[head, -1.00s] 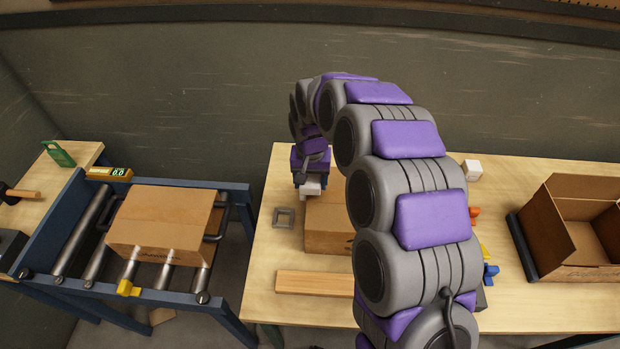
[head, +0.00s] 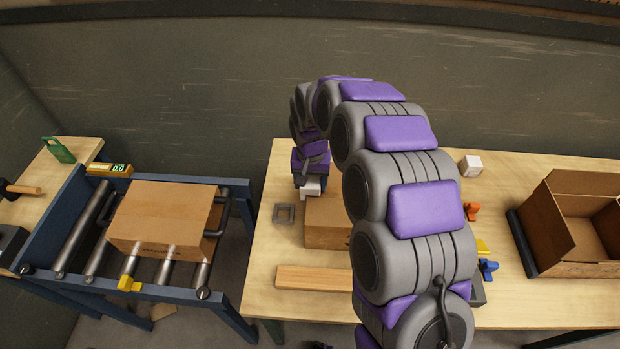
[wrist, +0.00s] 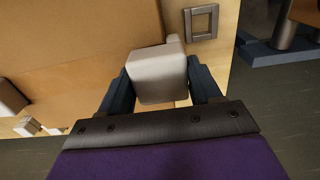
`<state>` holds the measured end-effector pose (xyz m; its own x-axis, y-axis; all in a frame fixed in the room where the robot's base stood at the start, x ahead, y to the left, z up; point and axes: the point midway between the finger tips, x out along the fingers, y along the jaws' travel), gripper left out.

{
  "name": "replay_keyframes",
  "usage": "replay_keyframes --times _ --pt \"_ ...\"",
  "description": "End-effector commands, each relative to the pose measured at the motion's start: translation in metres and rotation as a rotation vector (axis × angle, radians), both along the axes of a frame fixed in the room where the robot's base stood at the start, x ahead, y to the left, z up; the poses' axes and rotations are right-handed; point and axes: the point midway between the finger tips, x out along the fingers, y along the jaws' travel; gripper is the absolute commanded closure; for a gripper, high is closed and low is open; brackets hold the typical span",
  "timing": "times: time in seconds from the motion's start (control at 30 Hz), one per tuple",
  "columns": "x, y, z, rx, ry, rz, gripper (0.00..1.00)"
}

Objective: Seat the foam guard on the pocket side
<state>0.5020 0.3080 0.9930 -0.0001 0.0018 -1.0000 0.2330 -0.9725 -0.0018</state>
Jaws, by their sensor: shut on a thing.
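My gripper (wrist: 160,85) is shut on a pale foam guard (wrist: 160,75), which sits between its two dark fingers in the wrist view. In the head view the white guard (head: 311,187) shows below my wrist, at the left end of a cardboard box (head: 327,222) on the table. The same box (wrist: 75,35) fills the upper left of the wrist view, close to the guard. I cannot tell whether guard and box touch. My arm hides the right part of the box in the head view. Which side has the pocket is not clear.
A grey square frame (head: 284,213) lies left of the box. A wooden strip (head: 313,279) lies in front. Another white block (head: 470,165) stands behind my arm. An open carton (head: 575,235) is at the right. A roller conveyor (head: 97,258) with a closed box (head: 165,217) stands left.

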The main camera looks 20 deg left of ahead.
Motion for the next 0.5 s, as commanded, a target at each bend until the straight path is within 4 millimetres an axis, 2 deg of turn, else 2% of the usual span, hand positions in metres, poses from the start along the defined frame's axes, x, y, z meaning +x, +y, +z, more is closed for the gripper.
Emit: replay_keyframes --times 0.5 --pt "0.000 -0.001 -0.012 -0.001 0.001 0.000 0.66"
